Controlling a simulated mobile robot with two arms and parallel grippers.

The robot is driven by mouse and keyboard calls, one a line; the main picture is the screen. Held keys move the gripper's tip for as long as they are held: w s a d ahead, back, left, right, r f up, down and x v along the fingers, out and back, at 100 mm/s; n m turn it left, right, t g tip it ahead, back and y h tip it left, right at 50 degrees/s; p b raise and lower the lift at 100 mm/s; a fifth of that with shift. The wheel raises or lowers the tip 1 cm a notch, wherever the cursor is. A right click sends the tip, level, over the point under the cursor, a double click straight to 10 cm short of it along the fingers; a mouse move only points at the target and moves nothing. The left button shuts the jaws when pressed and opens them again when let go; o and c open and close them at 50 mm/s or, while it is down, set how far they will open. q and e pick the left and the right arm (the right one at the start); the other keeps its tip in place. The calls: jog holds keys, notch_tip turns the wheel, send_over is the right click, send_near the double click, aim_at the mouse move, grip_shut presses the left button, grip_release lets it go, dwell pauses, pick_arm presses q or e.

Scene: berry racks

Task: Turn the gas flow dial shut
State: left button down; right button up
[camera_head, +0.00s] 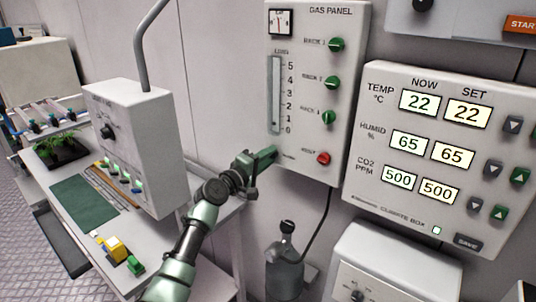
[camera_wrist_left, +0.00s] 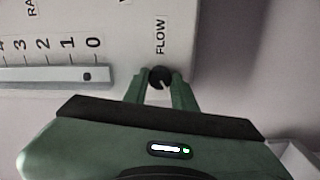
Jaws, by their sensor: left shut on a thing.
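The gas panel (camera_head: 300,60) is a white box on the wall in the head view. Its flow dial (camera_wrist_left: 159,77) is a small dark knob with a light pointer line, seen beside the word FLOW in the left wrist view. My left gripper (camera_wrist_left: 160,84) is shut on this dial, one green finger on each side. In the head view my left gripper (camera_head: 268,155) reaches the panel's lower left and hides the dial. The flow gauge (camera_head: 274,95) is a vertical scale above it, also in the left wrist view (camera_wrist_left: 55,77). My right gripper is not in view.
Several green knobs (camera_head: 329,82) and a red knob (camera_head: 323,158) sit on the panel, right of the gauge. A climate box (camera_head: 440,215) hangs to the right. A grey bottle (camera_head: 285,268) stands below. A bench (camera_head: 60,190) with a white box (camera_head: 135,140) is left.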

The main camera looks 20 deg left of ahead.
pick_arm(q)
jog(key=shift+f+n+p, duration=0.1)
jog(key=shift+n+p, duration=0.2)
jog(key=shift+n, duration=0.5)
jog(key=c, duration=1.1)
grip_release()
jog(key=shift+c, duration=0.2)
jog(key=v, duration=0.7)
jog(key=shift+s+b, duration=0.35)
jog(key=shift+b, duration=0.1)
jog(key=shift+a, duration=0.1)
